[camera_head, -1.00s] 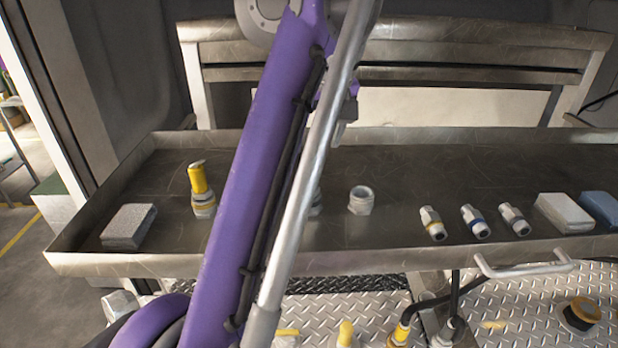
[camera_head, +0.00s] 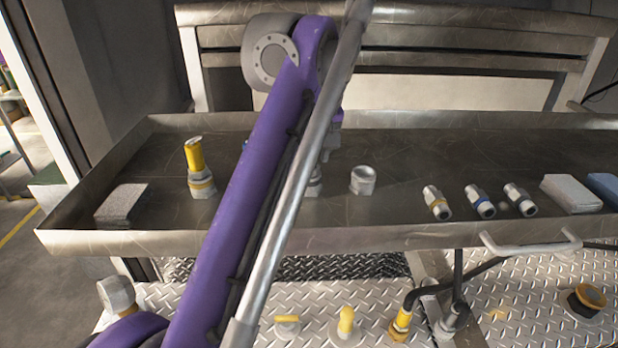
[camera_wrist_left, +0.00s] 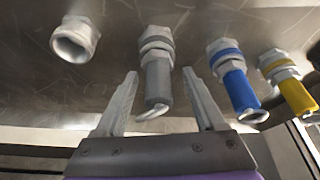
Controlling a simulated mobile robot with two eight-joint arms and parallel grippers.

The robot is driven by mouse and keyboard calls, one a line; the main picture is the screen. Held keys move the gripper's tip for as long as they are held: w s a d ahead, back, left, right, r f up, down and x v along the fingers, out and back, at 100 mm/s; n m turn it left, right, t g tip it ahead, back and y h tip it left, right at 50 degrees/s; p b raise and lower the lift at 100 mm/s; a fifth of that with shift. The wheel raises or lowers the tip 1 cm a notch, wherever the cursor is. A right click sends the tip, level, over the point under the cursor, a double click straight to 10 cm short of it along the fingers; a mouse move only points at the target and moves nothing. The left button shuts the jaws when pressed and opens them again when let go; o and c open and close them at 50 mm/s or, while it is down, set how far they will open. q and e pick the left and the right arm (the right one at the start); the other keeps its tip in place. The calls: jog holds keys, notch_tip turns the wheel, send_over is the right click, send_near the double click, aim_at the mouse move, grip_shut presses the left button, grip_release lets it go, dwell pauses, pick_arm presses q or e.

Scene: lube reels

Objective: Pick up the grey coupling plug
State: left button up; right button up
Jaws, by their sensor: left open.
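The grey coupling plug (camera_wrist_left: 158,78) stands on the metal tray, in the left wrist view between and just beyond the fingertips of my left gripper (camera_wrist_left: 160,80). The gripper is open, with one finger to either side of the plug; I cannot tell whether either touches it. In the head view my purple arm and silver rod hide most of the grey plug (camera_head: 315,183), with a small part showing beside the rod. The left gripper (camera_head: 329,150) is partly hidden there too, above the plug. My right gripper is not in view.
A blue plug (camera_wrist_left: 234,78) and a yellow plug (camera_wrist_left: 288,84) stand to one side of the grey one. An open grey fitting (camera_wrist_left: 75,40) stands on the other side. Several small couplings and blocks lie along the tray (camera_head: 130,242).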

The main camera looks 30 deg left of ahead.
pick_arm(q)
jog(key=shift+w, duration=0.15)
jog(key=shift+c, duration=0.9)
grip_shut()
